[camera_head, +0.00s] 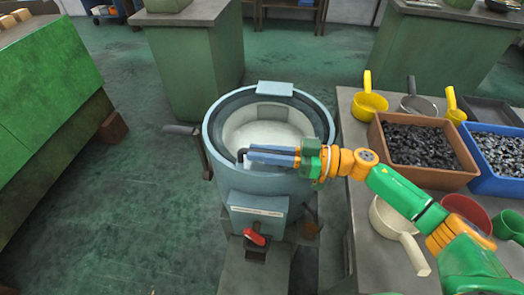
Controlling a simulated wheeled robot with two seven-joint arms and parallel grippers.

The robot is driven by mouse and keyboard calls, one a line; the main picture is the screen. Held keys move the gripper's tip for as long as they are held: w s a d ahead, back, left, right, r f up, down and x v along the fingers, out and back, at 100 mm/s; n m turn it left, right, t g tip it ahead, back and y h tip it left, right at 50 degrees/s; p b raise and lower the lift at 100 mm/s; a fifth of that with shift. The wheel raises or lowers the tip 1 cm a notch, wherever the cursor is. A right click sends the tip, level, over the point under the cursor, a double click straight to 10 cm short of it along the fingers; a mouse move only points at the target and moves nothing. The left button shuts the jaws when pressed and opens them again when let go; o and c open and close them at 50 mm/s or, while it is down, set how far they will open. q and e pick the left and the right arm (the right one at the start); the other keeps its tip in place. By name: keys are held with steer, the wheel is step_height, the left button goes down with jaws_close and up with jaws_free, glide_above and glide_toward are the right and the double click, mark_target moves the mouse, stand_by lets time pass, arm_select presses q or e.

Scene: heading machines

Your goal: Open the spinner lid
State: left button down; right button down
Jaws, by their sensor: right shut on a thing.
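The spinner (262,188) is a round blue-grey drum standing in the middle of the view. A dark ring and a pale round centre (262,128) show at its top. A light blue plate (275,89) sits at the back of the rim, like a hinge. I cannot tell clearly where the lid ends and the drum begins. My right gripper (268,155) reaches in from the right over the near part of the top. It is shut on what looks like the lid handle, mostly hidden by the fingers. My left gripper is not in view.
A red-handled switch (255,237) is on the spinner's front and a dark lever (183,131) juts out left. The table (357,238) at right holds a brown bin (436,174), a blue bin (488,184), and scoops. A green cabinet (48,95) stands left, with open floor between.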

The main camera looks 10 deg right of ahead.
steer(key=w+d+r+m+p, duration=0.1)
steer(key=w+r+m+p, duration=0.2)
steer(key=r+p, duration=0.3)
steer(key=w+d+r+m+p, duration=0.2)
steer(key=w+r+m+p, duration=0.2)
steer(key=r, duration=0.7)
steer(key=shift+w+r+p, duration=0.3)
steer(key=shift+w+p, duration=0.55)
steer(key=shift+w, duration=0.15)
